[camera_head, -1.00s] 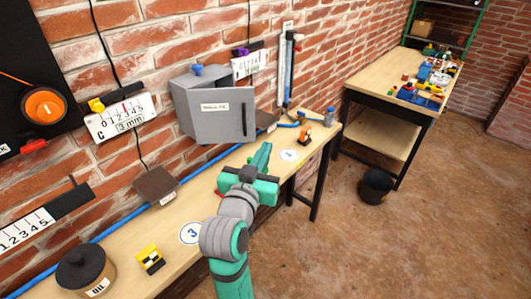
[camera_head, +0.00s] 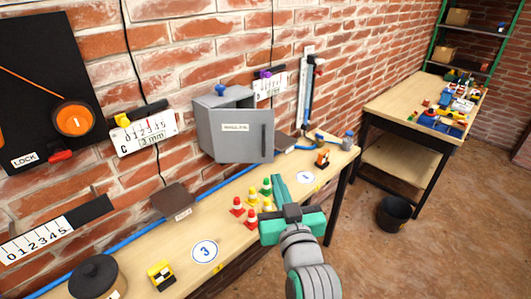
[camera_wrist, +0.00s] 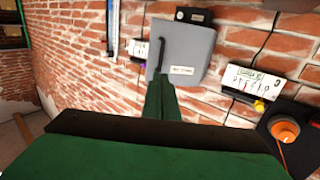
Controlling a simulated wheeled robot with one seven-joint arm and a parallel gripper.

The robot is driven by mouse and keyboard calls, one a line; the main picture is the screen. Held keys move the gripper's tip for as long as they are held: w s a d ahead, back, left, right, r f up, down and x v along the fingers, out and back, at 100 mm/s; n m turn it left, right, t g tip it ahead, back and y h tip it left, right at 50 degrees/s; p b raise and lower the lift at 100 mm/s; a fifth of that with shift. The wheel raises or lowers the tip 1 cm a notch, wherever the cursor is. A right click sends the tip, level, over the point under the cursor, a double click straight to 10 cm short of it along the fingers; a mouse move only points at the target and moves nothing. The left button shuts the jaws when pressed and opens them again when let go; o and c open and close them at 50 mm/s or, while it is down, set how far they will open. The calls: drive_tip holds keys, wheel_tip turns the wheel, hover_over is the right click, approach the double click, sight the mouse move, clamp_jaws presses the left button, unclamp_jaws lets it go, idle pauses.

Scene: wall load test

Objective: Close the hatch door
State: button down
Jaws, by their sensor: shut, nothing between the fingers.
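The hatch is a grey box (camera_head: 204,128) on the brick wall. Its grey door (camera_head: 240,145) has a white label and a dark vertical handle (camera_head: 263,140) near its right edge. The door stands partly open, swung out from the box on the right, with a dark gap behind its top edge. In the wrist view the door (camera_wrist: 190,45) is ahead, its handle at the left. My green gripper (camera_head: 278,180) is shut and empty, below and right of the door, apart from it. Its fingers (camera_wrist: 160,98) point toward the door in the wrist view.
Below the hatch runs a wooden bench (camera_head: 150,235) with red, yellow and green cones (camera_head: 252,197) beside my gripper. A dark block (camera_head: 172,201) and a black-lidded jar (camera_head: 97,278) stand further left. A second table (camera_head: 400,105) and a black bucket (camera_head: 394,213) are at right.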

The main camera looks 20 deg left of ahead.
sight(264, 146)
drive_tip(key=x, duration=1.3)
drive_tip(key=shift+w+a, duration=0.25)
drive_tip(key=shift+a, duration=0.15)
drive_tip(key=shift+w+d, duration=0.1)
